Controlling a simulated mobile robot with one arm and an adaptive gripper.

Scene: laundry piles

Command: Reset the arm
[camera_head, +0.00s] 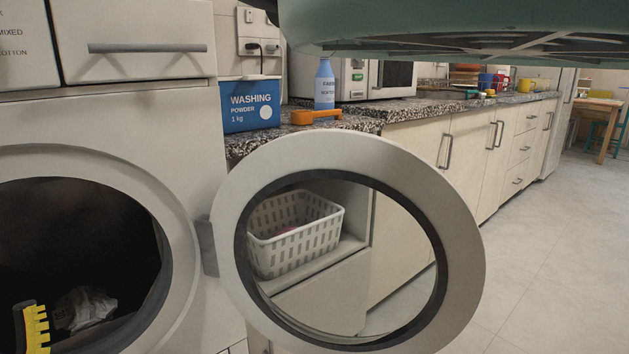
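A dark finger with a yellow toothed pad (36,328), which looks like part of my gripper, shows at the bottom left corner. It is in front of the dark drum opening of the washing machine (170,130). Only this one finger is in view; the rest of my gripper and the arm are cut off, so I cannot tell whether it is open or shut. A crumpled whitish cloth (85,308) lies inside the drum, to the right of the finger. No held object is visible.
The round washer door (465,260) stands open to the right. Behind it, a white basket (295,255) sits on a shelf. Washing powder (250,105), a blue bottle (324,85) and an orange item (316,116) stand on the counter. A teal object (440,30) fills the top right. The right floor is clear.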

